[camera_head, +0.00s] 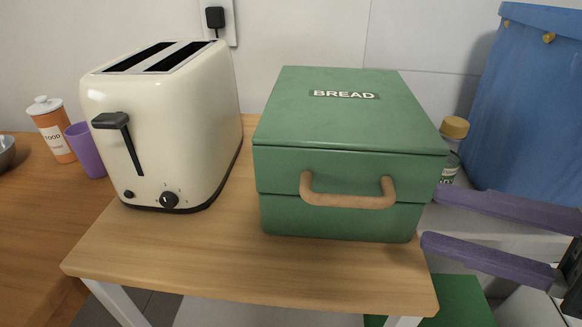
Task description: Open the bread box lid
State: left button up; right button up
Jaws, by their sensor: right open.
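The green bread box (340,218) stands on a small wooden table, with its lid (345,125) shut and "BREAD" written on top. A tan curved handle (347,200) is on the front of the lid. My right gripper (430,217) comes in from the right with two purple fingers spread apart and nothing between them. Its fingertips are near the box's front right corner, to the right of the handle. I cannot tell whether the upper finger touches the box. My left gripper is not in view.
A cream toaster (165,125) stands left of the box, with a narrow gap. A jar with a gold lid (454,128) stands behind the box's right side. A blue bin or bag (530,100) is at the right back. The wooden table (240,265) is bare in front.

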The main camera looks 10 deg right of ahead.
aim_at(369, 205)
jog(key=x, duration=0.9)
jog(key=shift+w+a+f, duration=0.15)
jog(key=shift+a, duration=0.2)
grip_shut()
dwell(1.0)
